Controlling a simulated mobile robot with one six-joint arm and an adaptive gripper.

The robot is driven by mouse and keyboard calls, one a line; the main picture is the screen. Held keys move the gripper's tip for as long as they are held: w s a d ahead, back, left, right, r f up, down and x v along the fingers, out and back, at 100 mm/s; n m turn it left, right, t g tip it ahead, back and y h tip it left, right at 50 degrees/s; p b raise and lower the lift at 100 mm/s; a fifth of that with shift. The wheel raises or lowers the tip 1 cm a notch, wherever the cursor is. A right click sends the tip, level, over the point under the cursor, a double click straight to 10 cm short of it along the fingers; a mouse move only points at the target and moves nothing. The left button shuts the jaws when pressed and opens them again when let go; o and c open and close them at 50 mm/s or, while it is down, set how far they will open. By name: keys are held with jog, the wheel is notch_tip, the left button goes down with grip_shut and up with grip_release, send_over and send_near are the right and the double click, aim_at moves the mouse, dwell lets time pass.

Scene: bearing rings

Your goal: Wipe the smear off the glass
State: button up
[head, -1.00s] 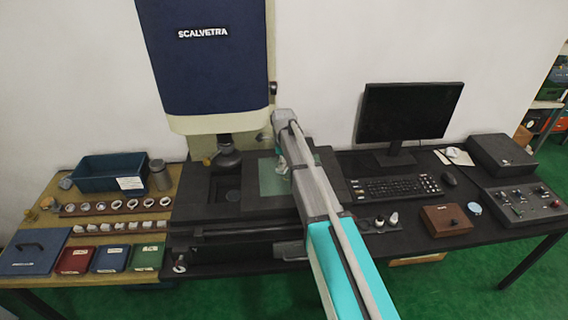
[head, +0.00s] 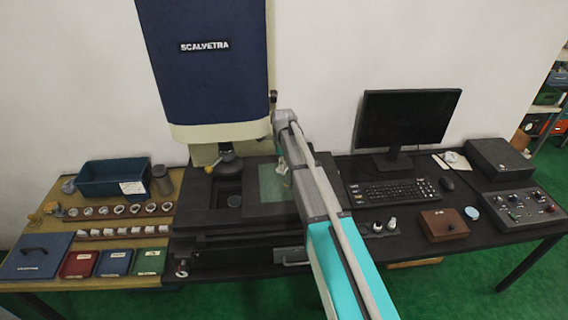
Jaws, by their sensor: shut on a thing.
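The glass (head: 270,186) is a pale green, see-through plate set in the dark stage of the measuring machine, in the middle of the head view. My gripper (head: 284,171) is over the right part of the glass, low and close to it, partly hidden by my own arm. It is shut on a small pale thing, too small and too covered to make out clearly. I cannot tell whether that thing touches the glass. No smear can be made out on the visible part of the glass.
The machine's dark lens (head: 226,160) hangs left of the glass, under the blue and cream head (head: 212,75). A keyboard (head: 394,190) and monitor (head: 405,120) stand to the right. Ring racks (head: 118,212) and a teal bin (head: 112,180) are on the left.

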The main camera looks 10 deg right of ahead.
jog(key=shift+r+p, duration=0.55)
jog(key=shift+r, duration=0.25)
notch_tip(320, 180, down, 5)
jog(key=b, duration=0.4)
jog(key=shift+r+b, duration=0.2)
jog(key=shift+b, duration=0.1)
jog(key=shift+d+r, duration=0.1)
